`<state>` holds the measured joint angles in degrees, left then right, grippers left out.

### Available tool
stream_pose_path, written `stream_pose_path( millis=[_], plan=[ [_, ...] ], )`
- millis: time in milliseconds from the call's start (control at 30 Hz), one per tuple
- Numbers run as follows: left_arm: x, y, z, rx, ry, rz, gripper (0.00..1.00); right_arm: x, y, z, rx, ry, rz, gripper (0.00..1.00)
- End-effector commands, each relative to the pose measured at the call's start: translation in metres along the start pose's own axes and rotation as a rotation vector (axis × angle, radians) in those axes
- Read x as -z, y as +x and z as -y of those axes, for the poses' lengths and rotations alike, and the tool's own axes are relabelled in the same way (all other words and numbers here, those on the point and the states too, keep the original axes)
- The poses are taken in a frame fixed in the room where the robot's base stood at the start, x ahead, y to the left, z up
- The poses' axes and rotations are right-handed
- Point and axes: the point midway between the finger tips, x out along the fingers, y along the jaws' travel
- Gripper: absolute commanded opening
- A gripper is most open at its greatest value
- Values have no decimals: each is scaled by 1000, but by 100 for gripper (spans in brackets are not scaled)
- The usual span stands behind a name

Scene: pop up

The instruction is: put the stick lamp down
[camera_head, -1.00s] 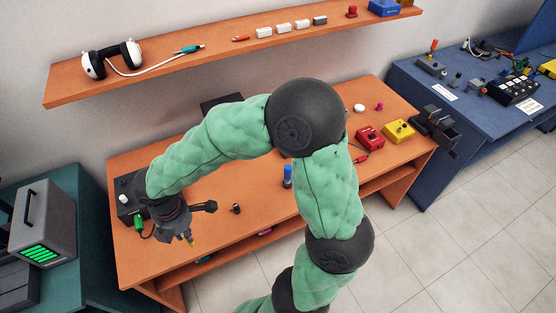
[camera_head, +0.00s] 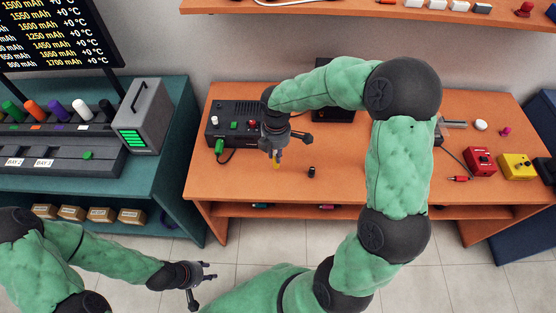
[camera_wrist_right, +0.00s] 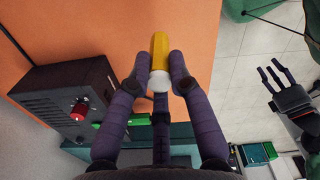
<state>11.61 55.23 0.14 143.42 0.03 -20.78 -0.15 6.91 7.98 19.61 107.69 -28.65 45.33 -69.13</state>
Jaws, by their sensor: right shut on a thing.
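The stick lamp, yellow with a white end, is held in my right gripper (camera_head: 276,156). In the right wrist view the lamp (camera_wrist_right: 160,52) sticks out beyond the fingertips of the right gripper (camera_wrist_right: 157,82), which close around its white end. In the head view only a short yellow part (camera_head: 276,165) shows below the fingers, over the left part of the orange table (camera_head: 240,175). My left gripper (camera_head: 203,285) is empty at the lower left, over the floor, with its fingers spread. It also shows in the right wrist view (camera_wrist_right: 275,80).
A dark box (camera_head: 222,120) with a red knob and a green plug stands left of the right gripper. A small dark cup (camera_head: 311,172) stands to its right. Red (camera_head: 481,160) and yellow (camera_head: 517,166) boxes stand farther right. The table front is mostly clear.

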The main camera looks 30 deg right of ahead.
Motion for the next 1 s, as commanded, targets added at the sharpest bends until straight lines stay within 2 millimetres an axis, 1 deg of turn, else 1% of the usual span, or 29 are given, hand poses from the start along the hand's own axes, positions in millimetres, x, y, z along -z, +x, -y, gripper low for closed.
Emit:
stream_pose_path(
  millis=[33,267,333,400,500,567,800,933,967,1000],
  plan=[
    [0,3,1,0,0,0,40,-3,5,-2,0,2,0,0],
    [0,6,2,0,0,0,40,-8,15,-9,-2,2,0,0],
    [0,10,4,0,0,0,40,-11,23,-11,0,1,0,0],
    [1,18,6,0,0,0,40,-10,35,-10,1,1,0,0],
    [1,25,9,0,0,0,40,-10,47,-10,0,2,-1,0],
    [1,26,9,0,0,0,40,-10,49,-11,-1,2,-1,0],
    [1,24,8,0,0,0,40,-10,47,-11,-2,2,-1,0],
    [1,25,9,0,0,0,40,-10,51,-10,-1,2,0,0],
    [1,25,9,0,0,0,40,-10,51,-10,-1,2,0,24],
    [1,25,9,0,0,0,40,-10,50,-10,-1,2,0,35]
  ],
)
